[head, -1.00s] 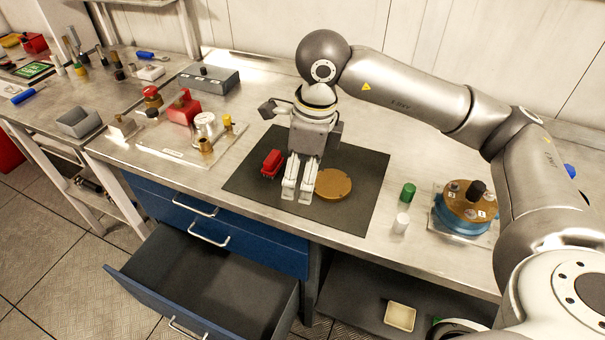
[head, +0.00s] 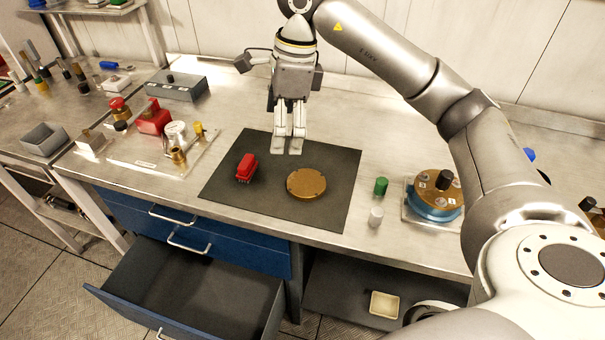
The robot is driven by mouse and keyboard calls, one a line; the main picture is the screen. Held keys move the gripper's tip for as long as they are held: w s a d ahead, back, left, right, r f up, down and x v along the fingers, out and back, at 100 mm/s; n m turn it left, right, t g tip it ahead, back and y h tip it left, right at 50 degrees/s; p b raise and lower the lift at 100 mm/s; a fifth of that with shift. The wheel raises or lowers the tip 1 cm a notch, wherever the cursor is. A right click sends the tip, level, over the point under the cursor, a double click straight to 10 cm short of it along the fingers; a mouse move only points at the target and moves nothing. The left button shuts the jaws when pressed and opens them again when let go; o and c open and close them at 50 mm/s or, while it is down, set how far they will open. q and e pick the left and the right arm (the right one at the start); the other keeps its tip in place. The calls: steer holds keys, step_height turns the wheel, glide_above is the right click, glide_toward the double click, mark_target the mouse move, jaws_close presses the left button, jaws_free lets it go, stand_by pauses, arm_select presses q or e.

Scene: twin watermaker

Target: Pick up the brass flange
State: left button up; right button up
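The brass flange (head: 306,184) is a flat, round, brass-coloured disc with small notches in its rim. It lies flat on the dark mat (head: 323,214) on the workbench, to the right of a red ribbed block. My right gripper (head: 287,150) points down above the back part of the mat, behind the flange and slightly left of it, apart from it. It holds nothing that I can see. The two fingers look close together, and how far they are apart is unclear from this angle. My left gripper is not in view.
The red block (head: 246,168) lies near the flange. A green cylinder (head: 381,186) and a white cylinder (head: 375,217) stand right of the mat, near a blue-and-brass round unit (head: 435,206). A clear plate (head: 137,159) with fittings is at left. A drawer (head: 190,290) hangs open below.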

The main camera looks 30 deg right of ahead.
steer(key=w+d+f+n+p, duration=0.2)
steer(key=w+d+f+n, duration=0.1)
steer(key=d+f, duration=0.3)
steer(key=n, duration=0.2)
glide_toward(306, 182)
steer(key=f+p, duration=0.1)
steer(key=f, duration=0.2)
steer(key=shift+w+a+g+p, duration=0.15)
steer(key=shift+w+g+p, duration=0.15)
steer(key=shift+w+p, duration=0.05)
steer(key=f+p, duration=0.1)
steer(key=f, duration=0.1)
steer(key=a+f+p, duration=0.1)
steer(key=f+p, duration=0.1)
steer(key=shift+s+f, duration=0.2)
steer(key=shift+f, duration=0.5)
steer(key=shift+c, duration=0.4)
